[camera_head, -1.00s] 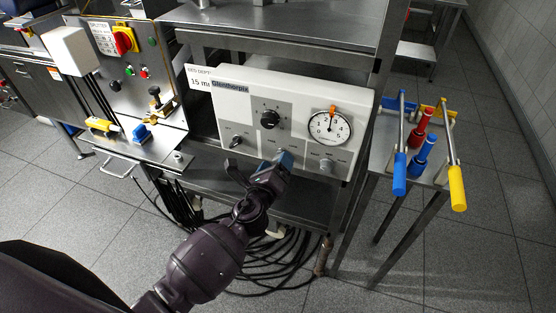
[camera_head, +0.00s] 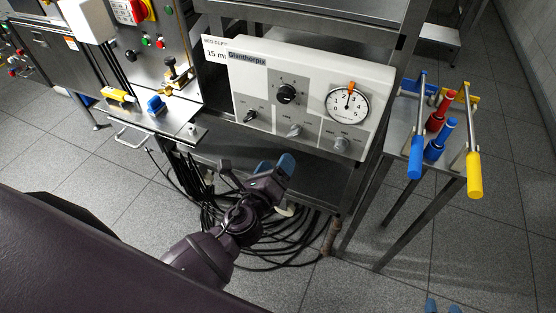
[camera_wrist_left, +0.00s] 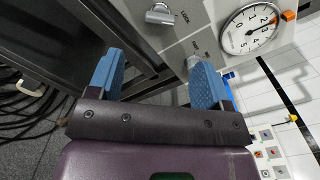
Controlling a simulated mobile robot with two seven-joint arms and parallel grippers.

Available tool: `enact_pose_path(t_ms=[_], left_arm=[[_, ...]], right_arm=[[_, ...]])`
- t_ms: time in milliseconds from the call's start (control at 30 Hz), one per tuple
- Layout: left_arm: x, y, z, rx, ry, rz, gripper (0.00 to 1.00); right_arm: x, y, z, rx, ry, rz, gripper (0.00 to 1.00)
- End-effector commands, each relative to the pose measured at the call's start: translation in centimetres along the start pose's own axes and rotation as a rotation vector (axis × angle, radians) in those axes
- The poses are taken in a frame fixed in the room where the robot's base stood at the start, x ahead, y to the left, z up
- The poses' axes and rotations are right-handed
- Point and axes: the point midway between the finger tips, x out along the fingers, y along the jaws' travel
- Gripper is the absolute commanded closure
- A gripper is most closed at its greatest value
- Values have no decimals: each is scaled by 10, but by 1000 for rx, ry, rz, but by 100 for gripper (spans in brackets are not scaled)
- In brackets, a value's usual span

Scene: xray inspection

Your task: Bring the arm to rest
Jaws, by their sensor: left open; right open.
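My left arm reaches up from the bottom of the head view. Its left gripper (camera_head: 275,165) is open with blue fingertips, below and in front of the white control panel (camera_head: 240,90). In the left wrist view the left gripper (camera_wrist_left: 157,78) shows its two blue fingers apart with nothing between them. The panel carries a round dial (camera_head: 348,104) and several knobs, and the fingers look clear of it.
Black cables (camera_head: 270,250) hang and coil under the steel rack. A small steel stand (camera_head: 398,137) with blue, yellow and red handles is at the right. A steel cabinet with buttons (camera_head: 148,75) is at the left.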

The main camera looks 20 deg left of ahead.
Motion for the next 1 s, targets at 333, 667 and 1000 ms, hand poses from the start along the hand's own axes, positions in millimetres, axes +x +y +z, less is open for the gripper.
enact_pose_path(t_ms=[333, 667, 1000], left_arm=[[0, 0, 0, -41, 0, 0, 28], [0, 14, -3, -791, 52, 89, 28], [-41, 70, -12, -1731, -5, 341, 28]], right_arm=[[-1, 0, 0, 1, -1, 1, 57], [-5, 1, 10, 3, -20, 3, 57], [-3, 0, 8, 2, -16, 2, 57]])
